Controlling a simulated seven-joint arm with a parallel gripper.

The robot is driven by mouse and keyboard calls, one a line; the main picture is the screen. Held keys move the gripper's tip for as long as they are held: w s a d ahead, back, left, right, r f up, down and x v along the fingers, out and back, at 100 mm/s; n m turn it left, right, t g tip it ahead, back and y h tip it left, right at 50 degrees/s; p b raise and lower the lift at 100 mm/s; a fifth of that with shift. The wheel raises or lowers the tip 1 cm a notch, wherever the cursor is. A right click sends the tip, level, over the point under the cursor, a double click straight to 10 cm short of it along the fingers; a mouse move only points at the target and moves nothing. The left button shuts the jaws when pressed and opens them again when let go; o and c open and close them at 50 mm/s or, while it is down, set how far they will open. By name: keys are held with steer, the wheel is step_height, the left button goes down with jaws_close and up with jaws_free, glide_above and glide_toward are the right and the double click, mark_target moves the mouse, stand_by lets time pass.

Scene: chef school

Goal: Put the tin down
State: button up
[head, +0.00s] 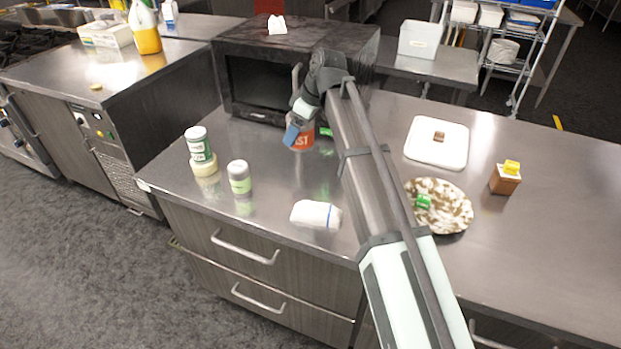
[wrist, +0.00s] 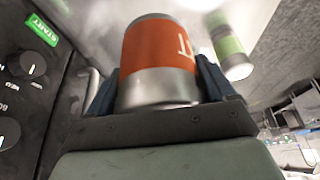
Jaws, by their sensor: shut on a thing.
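My gripper (head: 297,128) is shut on the tin (head: 302,139), which has an orange-red label with white letters. In the head view they are in front of the microwave, near its right front, with my arm covering part of the area. In the wrist view the tin (wrist: 160,55) sits between the two dark fingers of my gripper (wrist: 158,80). Its bare silver end shows below the label. I cannot tell whether the tin touches the counter (head: 270,185).
The dark microwave (head: 245,85) stands close behind. A speckled plate (head: 455,212) and white board (head: 425,150) are right. Counter between the cans and packet is clear.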

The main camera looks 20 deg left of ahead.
mark_target(310, 139)
steer(key=d, duration=0.1)
steer(key=s+d, duration=0.1)
steer(key=d, duration=0.1)
steer(key=shift+s+d, duration=0.2)
steer(key=shift+s, duration=0.05)
steer(key=shift+s+d+f, duration=0.1)
steer(key=shift+d+f, duration=0.05)
steer(key=shift+d, duration=0.15)
steer(key=shift+f, duration=4.9)
steer(key=shift+f, duration=0.15)
steer(key=o, duration=1.1)
steer(key=v, duration=1.2)
